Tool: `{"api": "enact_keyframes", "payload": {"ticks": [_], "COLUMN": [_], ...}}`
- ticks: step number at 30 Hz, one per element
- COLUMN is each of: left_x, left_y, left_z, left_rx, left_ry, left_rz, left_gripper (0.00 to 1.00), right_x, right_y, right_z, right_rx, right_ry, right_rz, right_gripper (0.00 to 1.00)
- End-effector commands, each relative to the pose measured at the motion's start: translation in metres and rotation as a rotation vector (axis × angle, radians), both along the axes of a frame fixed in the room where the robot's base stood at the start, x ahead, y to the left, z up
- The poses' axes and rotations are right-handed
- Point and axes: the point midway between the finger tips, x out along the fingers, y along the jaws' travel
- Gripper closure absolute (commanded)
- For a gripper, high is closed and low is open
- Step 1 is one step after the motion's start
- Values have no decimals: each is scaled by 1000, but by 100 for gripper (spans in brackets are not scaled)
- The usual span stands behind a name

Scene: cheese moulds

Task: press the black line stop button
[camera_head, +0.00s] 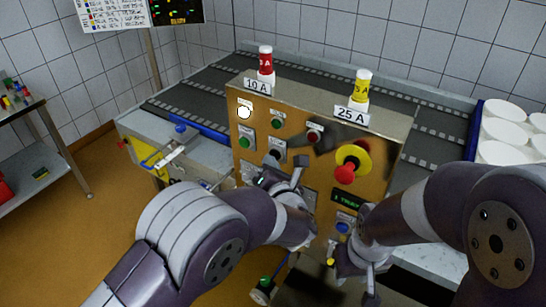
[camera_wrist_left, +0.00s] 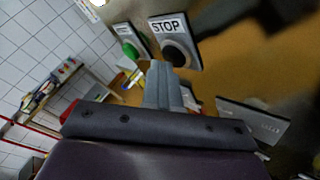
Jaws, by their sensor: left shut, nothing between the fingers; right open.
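The black stop button (camera_head: 274,156) is on the upright tan control panel (camera_head: 225,95), left of its middle. In the left wrist view the black button (camera_wrist_left: 176,54) shows below a white plate reading STOP (camera_wrist_left: 166,25). My left gripper (camera_head: 265,180) is shut and empty, just below the button in the head view. In the left wrist view its closed fingertips (camera_wrist_left: 160,68) are close to the button's lower left; I cannot tell whether they touch it. My right gripper (camera_head: 352,262) is open, low in front of the panel's right part, partly hidden by its arm.
A green button (camera_head: 244,143) is left of the black one. A red mushroom button (camera_head: 345,173) on a yellow ring is at the right. Red (camera_head: 265,60) and yellow (camera_head: 361,87) fuses stand on top. A conveyor (camera_head: 205,85) runs behind; white moulds (camera_head: 500,130) are at right.

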Motion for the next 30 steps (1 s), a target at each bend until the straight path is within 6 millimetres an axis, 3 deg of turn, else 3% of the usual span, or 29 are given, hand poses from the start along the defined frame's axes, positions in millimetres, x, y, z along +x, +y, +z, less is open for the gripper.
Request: {"api": "enact_keyframes", "payload": {"ticks": [14,30], "left_x": [1,-13], "left_y": [-1,9], "left_z": [0,1], "left_rx": [-1,-1], "left_ry": [-1,-1], "left_rz": [0,0], "left_gripper": [100,100], "right_x": [0,0], "right_y": [0,0], "right_z": [-2,-11], "right_rx": [0,0], "right_ry": [0,0], "right_rz": [0,0], "right_gripper": [57,57]}}
